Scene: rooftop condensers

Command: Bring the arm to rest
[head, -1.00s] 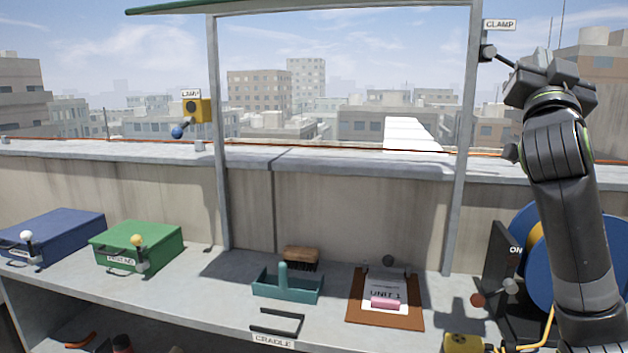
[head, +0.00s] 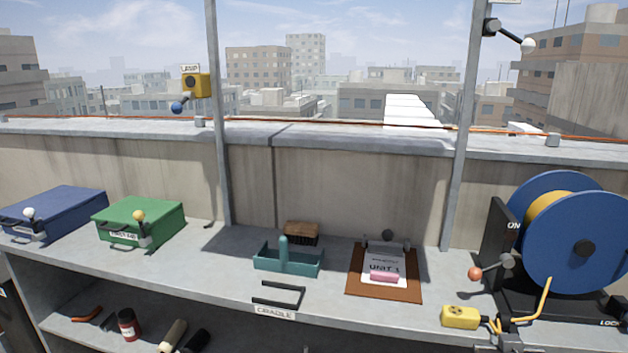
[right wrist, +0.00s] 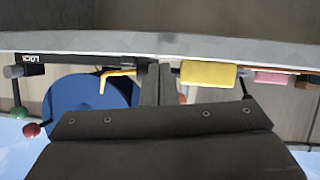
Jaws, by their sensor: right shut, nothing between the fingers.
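My right gripper (head: 508,338) shows only in part at the bottom edge of the head view, low at the front of the bench beside the yellow box. It is shut and empty. Whether the fingers touch the bench, I cannot tell. Most of my right arm is out of the head view. My left gripper is not in view.
The clamp lever's white ball (head: 528,45) stands out from the right post. A blue reel (head: 575,245) with a red-knobbed lever (head: 475,273) is at right. The yellow box (head: 460,317), clipboard (head: 412,288), teal caddy (head: 270,262) and cradle (head: 277,296) line the bench.

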